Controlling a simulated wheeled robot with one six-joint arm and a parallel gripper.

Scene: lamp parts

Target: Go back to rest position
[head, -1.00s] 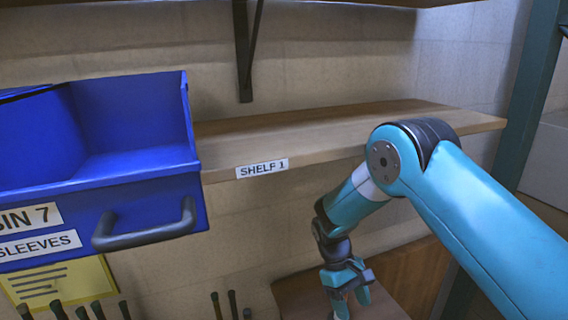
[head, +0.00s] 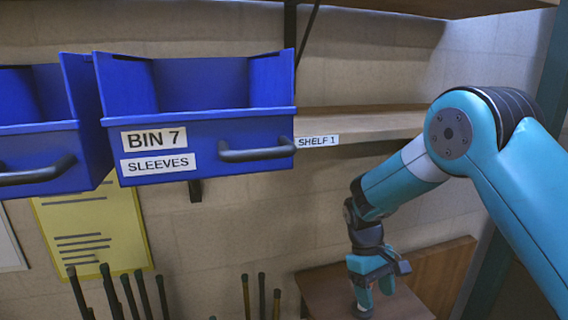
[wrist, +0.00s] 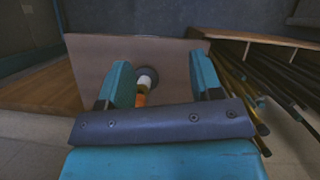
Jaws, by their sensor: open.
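My gripper (head: 374,294) hangs at the end of my teal arm in the head view, pointing down over a brown wooden surface (head: 325,285). In the wrist view my gripper (wrist: 162,75) has its two teal fingers wide apart. A small part with a dark round base, a white middle and an orange end (wrist: 144,85) shows between the fingers, on or above the brown surface (wrist: 90,62). I cannot tell its exact height. The fingers do not appear to touch it.
Blue Bin 7, labelled sleeves (head: 205,140), stands left of my arm, beside another blue bin (head: 45,130). Shelf 1 (head: 375,122) is bare behind my arm. Several dark rods (wrist: 265,78) stand close beside the wooden surface. A yellow sheet (head: 95,235) hangs on the wall.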

